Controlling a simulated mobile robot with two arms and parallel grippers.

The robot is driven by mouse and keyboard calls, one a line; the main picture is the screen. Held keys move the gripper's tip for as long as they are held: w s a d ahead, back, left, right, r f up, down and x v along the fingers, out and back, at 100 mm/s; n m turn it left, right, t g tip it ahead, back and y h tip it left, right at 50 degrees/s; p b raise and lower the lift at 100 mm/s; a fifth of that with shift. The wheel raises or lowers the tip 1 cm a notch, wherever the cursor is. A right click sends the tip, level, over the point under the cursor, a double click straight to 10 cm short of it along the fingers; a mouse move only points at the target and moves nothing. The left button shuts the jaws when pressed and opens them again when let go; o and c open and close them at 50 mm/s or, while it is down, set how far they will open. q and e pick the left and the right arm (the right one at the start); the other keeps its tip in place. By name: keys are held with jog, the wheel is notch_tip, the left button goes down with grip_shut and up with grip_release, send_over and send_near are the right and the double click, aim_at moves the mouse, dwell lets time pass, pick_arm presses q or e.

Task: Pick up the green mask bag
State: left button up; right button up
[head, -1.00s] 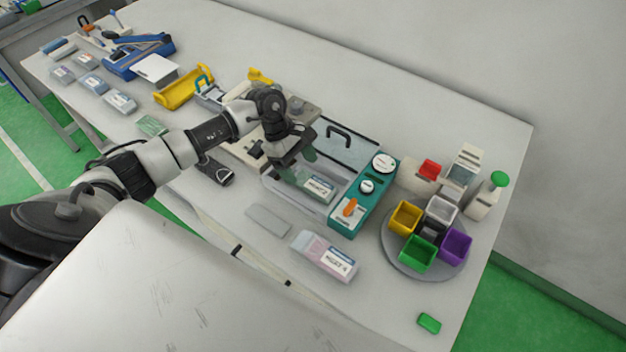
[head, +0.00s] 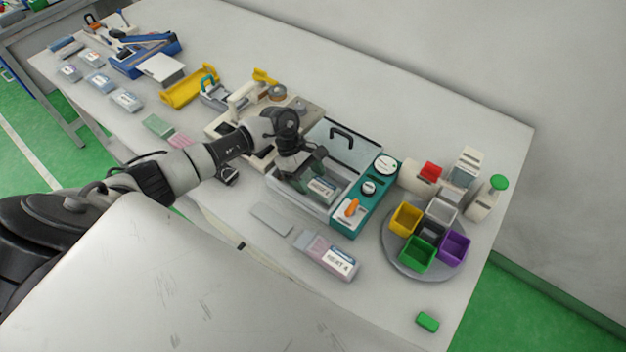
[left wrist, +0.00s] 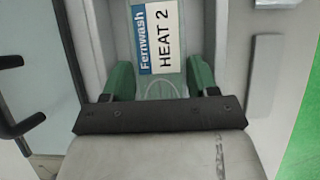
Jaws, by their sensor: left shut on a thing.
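The green mask bag (head: 321,188) has a white label with a blue band and lies within the open clear bin of the teal machine (head: 357,207). In the left wrist view the bag (left wrist: 158,88) shows the label "Fernwash HEAT 2" between my fingers. My left gripper (head: 303,175) reaches down into the bin and is shut on the bag's near end; its green fingers also show in the left wrist view (left wrist: 162,80). I cannot tell whether the bag touches the bin floor. My right gripper is out of view.
The machine's raised clear lid (head: 345,143) stands behind the bin. A pink bag marked "HEAT 4" (head: 327,256) and a grey plate (head: 272,218) lie in front. A round tray (head: 398,259) with coloured cups is at the right. A small green block (head: 428,321) lies near the edge.

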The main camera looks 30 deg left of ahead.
aim_at(318, 184)
pick_arm(q)
jog(key=shift+r, duration=0.1)
notch_tip(318, 184, up, 4)
jog(key=shift+f+b, duration=0.1)
jog(key=shift+b, duration=0.85)
jog(key=s+d+r, duration=0.6)
jog(key=s+r, duration=0.3)
jog(key=r, duration=0.3)
jog(key=shift+s+d, duration=0.3)
jog(key=shift+d, duration=0.05)
